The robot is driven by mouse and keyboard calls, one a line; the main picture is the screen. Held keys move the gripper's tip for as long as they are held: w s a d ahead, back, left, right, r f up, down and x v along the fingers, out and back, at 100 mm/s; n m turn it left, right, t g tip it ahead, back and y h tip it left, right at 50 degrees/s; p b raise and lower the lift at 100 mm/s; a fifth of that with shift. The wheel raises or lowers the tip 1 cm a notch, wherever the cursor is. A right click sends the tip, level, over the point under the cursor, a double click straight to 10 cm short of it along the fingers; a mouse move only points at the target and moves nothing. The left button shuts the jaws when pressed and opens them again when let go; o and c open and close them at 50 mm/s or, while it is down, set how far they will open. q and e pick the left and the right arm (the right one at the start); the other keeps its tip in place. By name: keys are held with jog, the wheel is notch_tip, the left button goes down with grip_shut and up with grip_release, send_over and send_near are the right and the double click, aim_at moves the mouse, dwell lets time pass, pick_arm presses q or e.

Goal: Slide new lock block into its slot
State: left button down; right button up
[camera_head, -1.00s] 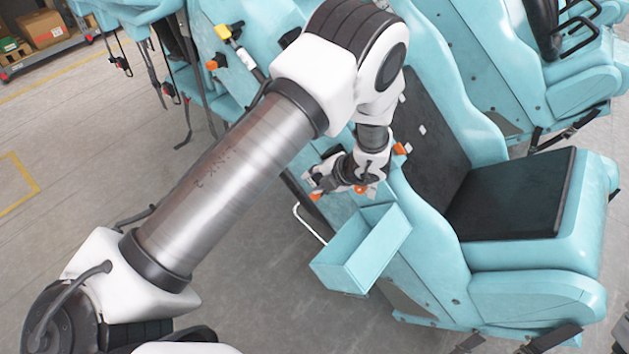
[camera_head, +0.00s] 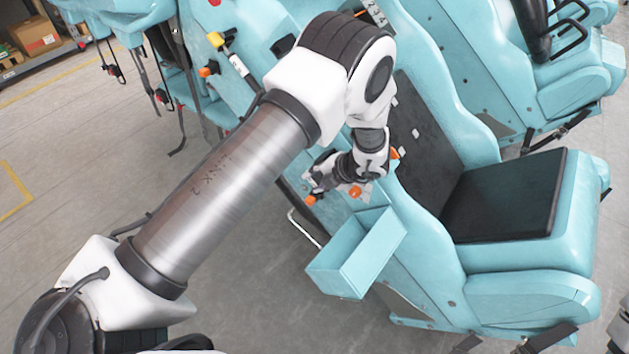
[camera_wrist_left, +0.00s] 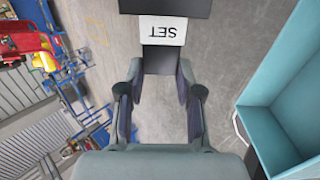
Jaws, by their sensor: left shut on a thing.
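My left gripper (camera_head: 318,186) is beside the turquoise coaster seat, above the open turquoise box, in the head view. In the left wrist view, the left gripper (camera_wrist_left: 159,80) is shut on a dark block (camera_wrist_left: 158,60) held between its fingertips. A white label reading "SET" (camera_wrist_left: 163,30), upside down in the picture, and a black part (camera_wrist_left: 165,6) show beyond the fingertips. I take this dark piece for the lock block. In the head view the arm and gripper hide most of it, and I cannot make out the slot.
The open turquoise box (camera_head: 336,284) sticks out from the seat's side below the gripper; it also shows in the left wrist view (camera_wrist_left: 268,125). Orange parts (camera_head: 355,191) sit near the gripper. The black-padded seat (camera_head: 510,205) stands to the right.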

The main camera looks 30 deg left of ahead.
pick_arm(q)
jog(key=shift+w, duration=0.55)
jog(key=c, duration=0.7)
grip_release()
jog(key=v, duration=1.2)
